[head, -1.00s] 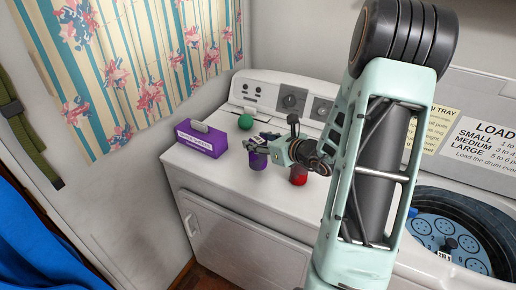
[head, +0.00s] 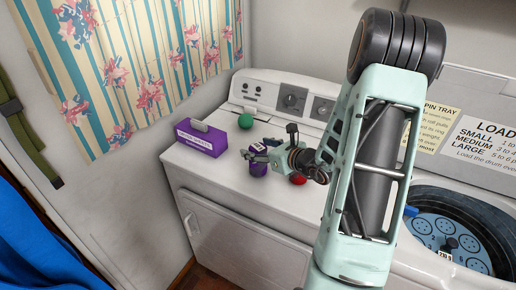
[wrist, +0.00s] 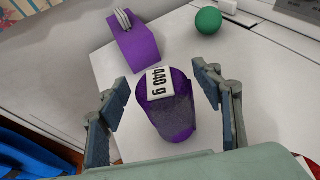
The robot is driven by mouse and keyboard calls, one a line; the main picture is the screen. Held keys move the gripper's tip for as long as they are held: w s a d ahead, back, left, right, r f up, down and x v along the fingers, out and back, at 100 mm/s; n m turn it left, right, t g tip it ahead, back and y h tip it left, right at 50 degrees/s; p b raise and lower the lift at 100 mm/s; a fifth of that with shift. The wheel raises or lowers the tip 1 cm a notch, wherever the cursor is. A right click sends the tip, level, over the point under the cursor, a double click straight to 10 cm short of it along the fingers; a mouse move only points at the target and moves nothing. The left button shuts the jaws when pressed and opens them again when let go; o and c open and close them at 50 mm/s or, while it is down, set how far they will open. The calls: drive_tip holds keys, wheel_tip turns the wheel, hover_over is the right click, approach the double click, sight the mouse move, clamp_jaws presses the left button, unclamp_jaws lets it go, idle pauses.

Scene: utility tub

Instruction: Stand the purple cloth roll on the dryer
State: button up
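The purple cloth roll (head: 258,168) appears to stand upright on the white dryer top (head: 215,167), near its front left part. In the wrist view the roll (wrist: 168,118) carries a white label reading "440 g" at its upper end. My gripper (head: 259,153) is at the roll's upper part. In the wrist view its two fingers (wrist: 160,75) are spread to the left and right of the roll, with visible gaps on both sides. The roll's base is partly hard to make out.
A purple box (head: 201,138) with a white label stands left of the roll. A green ball (head: 245,121) lies behind, near the control panel (head: 285,98). A red object (head: 298,180) is close by on the right, partly hidden by my gripper. An open washer drum (head: 450,235) is farther right.

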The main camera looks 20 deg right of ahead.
drive_tip(key=shift+r, duration=0.1)
drive_tip(key=shift+r+p, duration=0.15)
drive_tip(key=shift+p, duration=0.15)
drive_tip(key=b+v, duration=0.1)
drive_tip(key=v, duration=1.1)
drive_tip(key=shift+b, duration=0.3)
drive_tip(key=shift+a, duration=0.15)
